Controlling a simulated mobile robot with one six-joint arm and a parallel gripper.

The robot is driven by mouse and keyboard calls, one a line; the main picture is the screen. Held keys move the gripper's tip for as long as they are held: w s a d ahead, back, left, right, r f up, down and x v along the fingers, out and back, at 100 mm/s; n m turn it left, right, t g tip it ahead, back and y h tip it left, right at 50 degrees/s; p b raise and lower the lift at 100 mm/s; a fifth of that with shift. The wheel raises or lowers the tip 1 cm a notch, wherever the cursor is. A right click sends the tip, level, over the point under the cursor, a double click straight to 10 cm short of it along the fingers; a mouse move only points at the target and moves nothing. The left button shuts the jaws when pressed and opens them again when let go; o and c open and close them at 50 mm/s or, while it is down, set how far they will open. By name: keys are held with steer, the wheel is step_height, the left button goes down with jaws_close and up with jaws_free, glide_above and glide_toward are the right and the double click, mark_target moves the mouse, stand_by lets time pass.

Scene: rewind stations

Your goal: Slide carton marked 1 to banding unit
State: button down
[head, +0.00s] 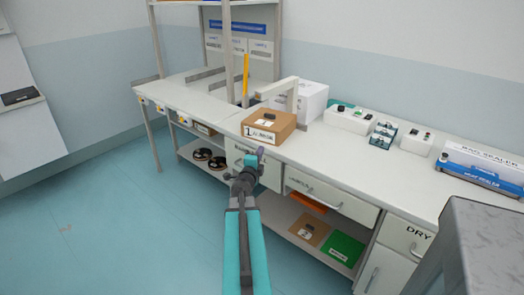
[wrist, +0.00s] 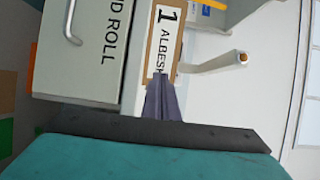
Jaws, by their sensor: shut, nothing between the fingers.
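The brown carton marked 1 (head: 268,126) stands on the white counter near its front edge, with a dark item on top. Its white label faces out and also shows in the wrist view (wrist: 166,38). A pale arched frame with a white box (head: 312,100) stands right behind the carton; it looks like the banding unit, but I see no readable name on it. My gripper (head: 260,153) is just in front of the carton's lower front. Its shut, empty fingers (wrist: 160,82) overlap the label's end in the wrist view; I cannot tell whether they touch it.
Drawers (head: 330,198) and an open lower shelf with another carton (head: 309,231) and a green one (head: 343,248) lie below. White blocks (head: 348,118) and a blue-white machine (head: 482,165) stand right. The counter left of the carton is mostly clear. A grey block (head: 485,245) fills the lower right.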

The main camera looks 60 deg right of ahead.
steer(key=shift+s+a, duration=0.1)
steer(key=shift+a, duration=0.9)
steer(key=shift+s+a+f+m+g+p, duration=0.2)
steer(key=shift+s+a+m+g+p, duration=0.45)
steer(key=shift+g, duration=0.45)
steer(key=shift+w, duration=0.1)
